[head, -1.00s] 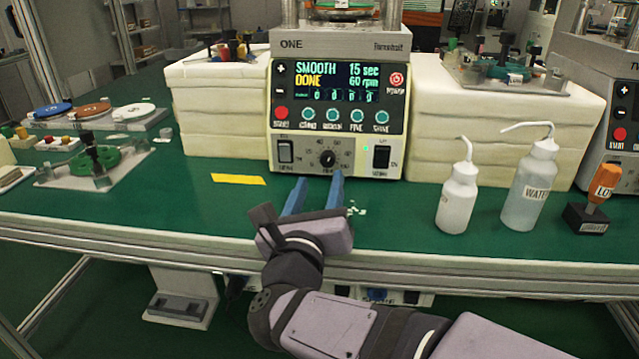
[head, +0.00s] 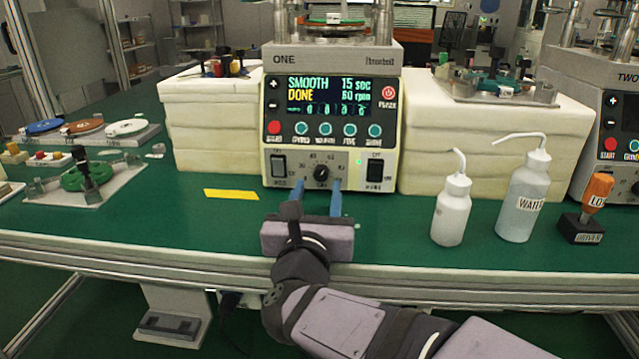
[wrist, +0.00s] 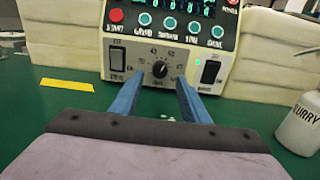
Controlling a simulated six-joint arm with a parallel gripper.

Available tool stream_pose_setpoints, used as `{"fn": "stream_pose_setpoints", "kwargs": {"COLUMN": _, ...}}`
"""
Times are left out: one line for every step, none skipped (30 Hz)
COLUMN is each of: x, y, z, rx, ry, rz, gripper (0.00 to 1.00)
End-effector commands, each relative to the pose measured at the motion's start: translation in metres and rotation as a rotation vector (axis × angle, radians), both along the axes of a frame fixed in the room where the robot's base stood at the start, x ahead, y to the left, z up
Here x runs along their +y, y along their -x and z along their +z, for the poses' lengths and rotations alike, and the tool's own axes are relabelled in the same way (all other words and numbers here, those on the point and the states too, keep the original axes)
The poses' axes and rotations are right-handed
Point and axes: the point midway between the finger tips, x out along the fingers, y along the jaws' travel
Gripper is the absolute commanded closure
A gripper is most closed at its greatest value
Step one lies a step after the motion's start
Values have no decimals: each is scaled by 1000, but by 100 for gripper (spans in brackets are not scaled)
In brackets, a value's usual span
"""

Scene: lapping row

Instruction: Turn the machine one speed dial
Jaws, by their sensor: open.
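Machine one (head: 332,110) stands on the green bench, its screen reading SMOOTH, DONE, 15 sec and 60 rpm. Its speed dial (head: 321,172) is a black round knob low on the front panel, between two black rocker switches. In the wrist view the dial (wrist: 160,69) shows beyond and between my fingertips, with a light pointer mark and numbers around it. My gripper (head: 316,192) is open, its two blue fingers pointing at the panel, one either side of the dial's line. In the wrist view the fingers (wrist: 159,84) appear short of the dial, with nothing between them.
A yellow strip (head: 231,194) lies on the bench left of my gripper. White blocks (head: 212,130) flank the machine. Two white bottles, one a water bottle (head: 523,190), and an orange-handled driver (head: 597,192) stand to the right. Bench between is clear.

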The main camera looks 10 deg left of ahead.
Motion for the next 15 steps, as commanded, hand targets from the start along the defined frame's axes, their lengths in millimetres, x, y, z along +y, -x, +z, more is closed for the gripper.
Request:
{"fn": "stream_pose_setpoints", "kwargs": {"x": -1, "y": -8, "z": -2, "rx": 1, "ry": 1, "rz": -4, "gripper": 58}}
{"fn": "stream_pose_setpoints", "kwargs": {"x": -1, "y": -12, "z": -1, "rx": 0, "ry": 1, "rz": -3, "gripper": 58}}
{"fn": "stream_pose_setpoints", "kwargs": {"x": -1, "y": -17, "z": -1, "rx": 0, "ry": 1, "rz": -3, "gripper": 58}}
{"fn": "stream_pose_setpoints", "kwargs": {"x": -1, "y": -21, "z": -1, "rx": 0, "ry": 1, "rz": -3, "gripper": 58}}
{"fn": "stream_pose_setpoints", "kwargs": {"x": -1, "y": -24, "z": -1, "rx": 0, "ry": 0, "rz": -3, "gripper": 58}}
{"fn": "stream_pose_setpoints", "kwargs": {"x": -1, "y": -28, "z": -1, "rx": 1, "ry": 0, "rz": -2, "gripper": 58}}
{"fn": "stream_pose_setpoints", "kwargs": {"x": 0, "y": -31, "z": -1, "rx": 1, "ry": 0, "rz": -2, "gripper": 58}}
{"fn": "stream_pose_setpoints", "kwargs": {"x": 0, "y": -33, "z": -1, "rx": 0, "ry": 0, "rz": -2, "gripper": 58}}
{"fn": "stream_pose_setpoints", "kwargs": {"x": -1, "y": -36, "z": -1, "rx": 0, "ry": 1, "rz": -2, "gripper": 58}}
{"fn": "stream_pose_setpoints", "kwargs": {"x": -1, "y": -37, "z": -1, "rx": 0, "ry": 1, "rz": -1, "gripper": 58}}
{"fn": "stream_pose_setpoints", "kwargs": {"x": 0, "y": -39, "z": -1, "rx": 0, "ry": 1, "rz": -1, "gripper": 58}}
{"fn": "stream_pose_setpoints", "kwargs": {"x": 0, "y": -40, "z": 0, "rx": 0, "ry": 0, "rz": 0, "gripper": 58}}
{"fn": "stream_pose_setpoints", "kwargs": {"x": 0, "y": -41, "z": 0, "rx": 0, "ry": 0, "rz": 0, "gripper": 58}}
{"fn": "stream_pose_setpoints", "kwargs": {"x": 0, "y": -41, "z": 0, "rx": 0, "ry": 0, "rz": 0, "gripper": 58}}
{"fn": "stream_pose_setpoints", "kwargs": {"x": 0, "y": -42, "z": 0, "rx": 0, "ry": 0, "rz": 1, "gripper": 58}}
